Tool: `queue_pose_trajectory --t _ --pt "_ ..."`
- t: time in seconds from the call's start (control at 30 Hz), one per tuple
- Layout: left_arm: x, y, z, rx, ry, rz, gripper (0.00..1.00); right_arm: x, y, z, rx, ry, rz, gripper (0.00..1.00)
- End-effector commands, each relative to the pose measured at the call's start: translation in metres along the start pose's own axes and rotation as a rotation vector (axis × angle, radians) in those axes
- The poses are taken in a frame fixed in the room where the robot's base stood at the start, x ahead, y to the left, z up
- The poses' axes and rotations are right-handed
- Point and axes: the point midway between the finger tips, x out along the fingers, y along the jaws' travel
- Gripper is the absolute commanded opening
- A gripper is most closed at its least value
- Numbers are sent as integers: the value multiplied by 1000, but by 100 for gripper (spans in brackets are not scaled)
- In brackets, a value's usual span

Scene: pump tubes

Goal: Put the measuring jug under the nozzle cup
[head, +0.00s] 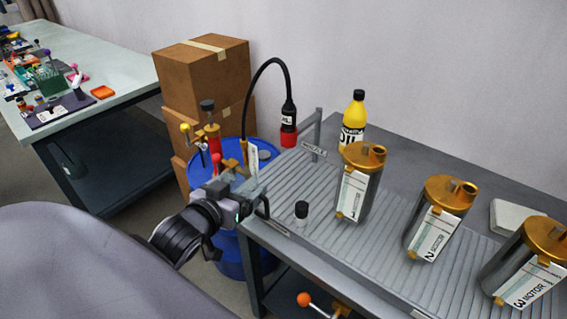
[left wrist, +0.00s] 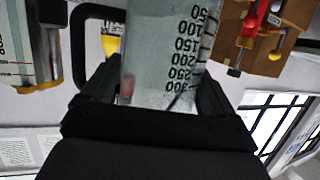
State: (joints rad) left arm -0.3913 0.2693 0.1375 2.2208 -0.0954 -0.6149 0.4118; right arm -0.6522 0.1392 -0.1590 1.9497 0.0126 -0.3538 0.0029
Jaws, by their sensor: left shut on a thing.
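My left gripper (head: 246,205) is at the left end of the grey ribbed bench, beside the blue drum. It is shut on the clear measuring jug (left wrist: 160,55), which fills the middle of the left wrist view with its black scale and a black handle (left wrist: 77,50) at left. In the head view the jug is small and hard to make out at the gripper. The red nozzle cup (head: 289,138) is on the end of a black hose nozzle (head: 288,112), up and right of the gripper and apart from it. My right gripper is not in view.
Several gold-topped canisters (head: 358,185) and a yellow oil bottle (head: 354,120) stand further right. The blue drum (head: 232,258) with a red pump (head: 213,142) is behind the gripper.

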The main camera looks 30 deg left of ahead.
Motion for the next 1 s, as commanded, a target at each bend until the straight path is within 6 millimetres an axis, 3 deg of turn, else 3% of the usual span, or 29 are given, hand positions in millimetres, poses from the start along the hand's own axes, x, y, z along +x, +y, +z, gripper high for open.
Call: queue_pose_trajectory --t 0.4,0.77,1.0 --pt "71 20 -23 0 2 0 57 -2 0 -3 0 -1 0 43" --pt "100 28 -31 0 0 0 57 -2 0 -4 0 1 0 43" --pt "131 37 -42 0 2 0 57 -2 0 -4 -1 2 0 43"
